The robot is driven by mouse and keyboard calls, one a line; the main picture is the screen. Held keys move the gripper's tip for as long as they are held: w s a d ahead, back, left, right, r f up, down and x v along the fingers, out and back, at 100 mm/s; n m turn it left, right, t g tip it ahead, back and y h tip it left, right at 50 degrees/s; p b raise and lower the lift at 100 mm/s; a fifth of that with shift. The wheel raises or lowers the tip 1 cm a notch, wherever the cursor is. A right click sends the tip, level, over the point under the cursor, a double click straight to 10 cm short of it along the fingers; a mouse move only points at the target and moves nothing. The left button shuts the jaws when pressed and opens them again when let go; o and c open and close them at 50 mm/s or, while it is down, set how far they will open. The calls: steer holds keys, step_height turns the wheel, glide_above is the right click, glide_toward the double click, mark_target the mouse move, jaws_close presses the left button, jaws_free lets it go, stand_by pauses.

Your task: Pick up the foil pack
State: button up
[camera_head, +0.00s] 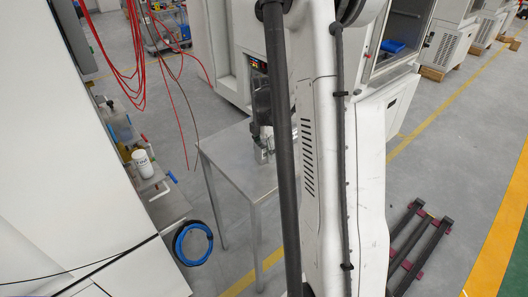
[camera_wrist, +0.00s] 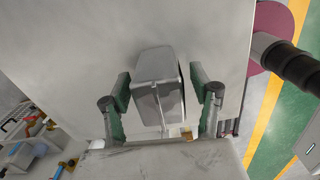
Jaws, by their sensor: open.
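The foil pack (camera_wrist: 158,88) is a shiny silver pack in the middle of the wrist view, over the pale grey table top (camera_wrist: 75,65). My gripper (camera_wrist: 159,87) is open, with one green-padded finger on each side of the pack. Narrow gaps seem to show between the fingers and the pack. In the head view my arm hides much of the table (camera_head: 228,154). A small grey shape (camera_head: 263,153) shows at its right part, partly hidden; I cannot tell if it is the pack or part of my gripper.
A bench with a white bottle (camera_head: 143,163) stands left of the table, with a blue hose coil (camera_head: 193,243) hanging below. Red cables (camera_head: 135,70) hang at the upper left. A dark rack (camera_head: 420,240) lies on the floor at right. The table's left part is bare.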

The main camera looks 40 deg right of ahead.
steer(key=shift+c, duration=0.5)
jaws_close()
steer(key=shift+r, duration=0.15)
